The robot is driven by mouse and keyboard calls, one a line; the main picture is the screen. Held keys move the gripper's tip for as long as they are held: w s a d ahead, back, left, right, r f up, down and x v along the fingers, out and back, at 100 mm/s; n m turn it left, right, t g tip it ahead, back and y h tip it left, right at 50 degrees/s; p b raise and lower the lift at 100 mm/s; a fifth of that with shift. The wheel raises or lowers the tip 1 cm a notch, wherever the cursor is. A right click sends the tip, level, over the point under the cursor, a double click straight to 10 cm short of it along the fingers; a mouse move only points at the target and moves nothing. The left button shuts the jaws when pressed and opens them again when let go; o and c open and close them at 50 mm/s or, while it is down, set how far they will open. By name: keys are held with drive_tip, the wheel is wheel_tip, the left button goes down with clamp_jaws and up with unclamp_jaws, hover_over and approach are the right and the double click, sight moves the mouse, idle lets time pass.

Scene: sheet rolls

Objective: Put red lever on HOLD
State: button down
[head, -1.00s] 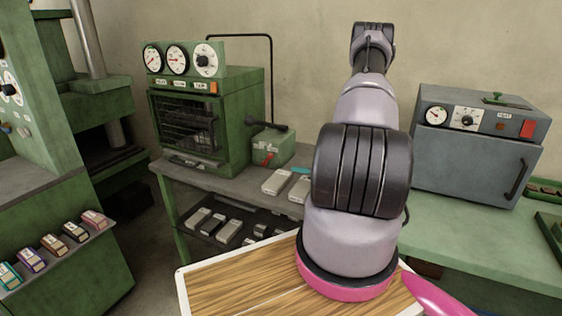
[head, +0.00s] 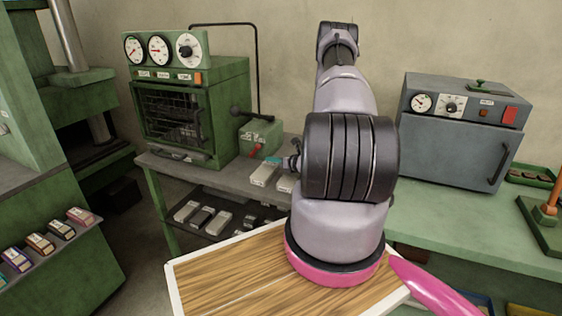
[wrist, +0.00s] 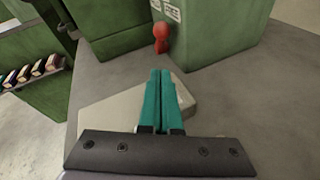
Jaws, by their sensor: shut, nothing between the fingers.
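The red lever (head: 255,150) is on the front of a small green box (head: 262,136) beside the green oven. In the wrist view the red lever (wrist: 161,36) stands on the box's front face, just ahead of the fingertips, with small white labels (wrist: 166,9) above it that are too small to read. My gripper (wrist: 160,75) has its two teal fingers together, with nothing between them. It is over the grey bench, apart from the lever. In the head view my gripper (head: 273,160) shows only in part, left of my arm.
White blocks (head: 264,173) lie on the bench below the gripper. The green oven (head: 190,105) with gauges stands left of the box, and a black-knobbed rod (head: 237,111) juts out between them. A grey oven (head: 458,130) is at the right.

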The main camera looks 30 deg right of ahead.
sight(255, 150)
drive_tip(key=w, duration=0.1)
drive_tip(key=w+r, duration=0.1)
drive_tip(key=w, duration=0.2)
drive_tip(key=shift+w+a+r, duration=0.3)
drive_tip(key=shift+w+a, duration=0.05)
drive_tip(key=shift+a, duration=0.05)
drive_tip(key=shift+r, duration=0.1)
drive_tip(key=shift+r, duration=0.15)
